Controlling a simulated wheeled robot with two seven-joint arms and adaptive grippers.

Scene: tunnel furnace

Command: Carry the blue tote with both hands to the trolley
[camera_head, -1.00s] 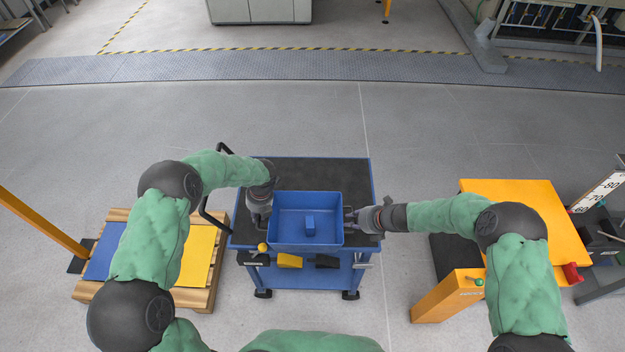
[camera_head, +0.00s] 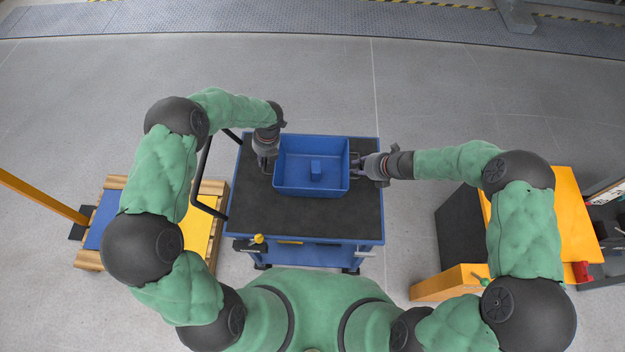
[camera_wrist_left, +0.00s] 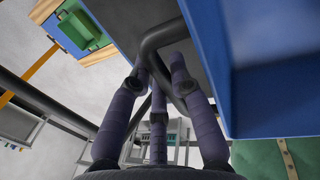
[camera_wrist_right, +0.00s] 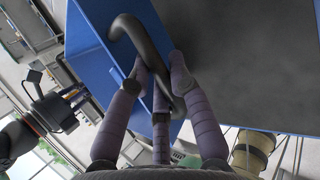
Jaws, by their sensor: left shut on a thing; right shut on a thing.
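The blue tote (camera_head: 312,190) is over the far part of the trolley's dark top (camera_head: 305,214), open side up and looking level. I cannot tell whether its bottom touches the top. My right gripper (camera_head: 360,168) is at the right side, shut on the other black handle (camera_wrist_right: 142,45); the tote wall (camera_wrist_right: 92,50) also shows in the right wrist view.
The trolley has a black push handle (camera_head: 203,175) on its left. A wooden pallet (camera_head: 90,259) with blue and yellow sheets lies to the left. A yellow-topped stand (camera_head: 562,205) is to the right. The floor behind the trolley is clear.

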